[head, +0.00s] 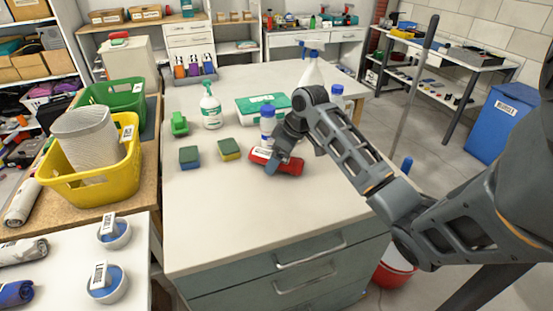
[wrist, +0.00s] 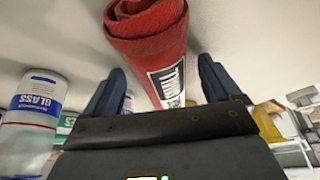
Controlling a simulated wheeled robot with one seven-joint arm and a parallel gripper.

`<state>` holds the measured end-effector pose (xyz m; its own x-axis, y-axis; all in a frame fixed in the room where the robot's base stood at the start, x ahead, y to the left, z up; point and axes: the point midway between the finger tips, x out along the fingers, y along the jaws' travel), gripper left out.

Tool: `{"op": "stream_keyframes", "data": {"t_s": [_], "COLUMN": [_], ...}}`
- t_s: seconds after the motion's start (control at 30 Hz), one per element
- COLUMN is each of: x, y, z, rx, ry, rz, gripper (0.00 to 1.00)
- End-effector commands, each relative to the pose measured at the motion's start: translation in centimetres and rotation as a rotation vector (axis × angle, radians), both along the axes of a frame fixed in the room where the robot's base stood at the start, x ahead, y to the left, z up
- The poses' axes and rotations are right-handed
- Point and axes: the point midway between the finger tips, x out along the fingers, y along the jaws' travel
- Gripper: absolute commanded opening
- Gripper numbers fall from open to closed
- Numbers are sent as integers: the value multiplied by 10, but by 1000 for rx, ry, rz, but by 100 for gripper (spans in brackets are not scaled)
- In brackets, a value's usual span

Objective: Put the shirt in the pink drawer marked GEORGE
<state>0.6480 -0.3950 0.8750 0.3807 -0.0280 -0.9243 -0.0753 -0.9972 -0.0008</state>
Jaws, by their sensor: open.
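A red rolled cloth (head: 290,167), which may be the shirt, lies on the light worktop. It has a white label, only partly readable in the wrist view, where the roll (wrist: 150,38) fills the upper middle. My gripper (head: 277,160) is at the roll in the head view. In the wrist view my gripper (wrist: 160,82) is open, with one dark finger on each side of the roll. I cannot tell whether the fingers touch it. No pink drawer or GEORGE mark shows in either view.
Bottles, including a white-and-blue one (head: 267,125), stand close to my gripper. Two sponges (head: 189,157) (head: 230,149) lie to the left. Grey drawers (head: 300,262) are under the worktop. A yellow basket (head: 75,190) stands on the left bench. The worktop's front is clear.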

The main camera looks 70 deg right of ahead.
Motion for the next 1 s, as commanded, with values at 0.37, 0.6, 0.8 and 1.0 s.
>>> {"op": "stream_keyframes", "data": {"t_s": [0.37, 0.6, 0.8, 1.0], "x": [0, 0, 0, 1], "y": [0, 0, 0, 0], "z": [-1, -1, -1, 0], "rx": [-1, 0, 0, -1], "ry": [-1, -1, -1, -1], "rz": [0, 0, 0, 0], "gripper": [75, 52, 33, 20]}}
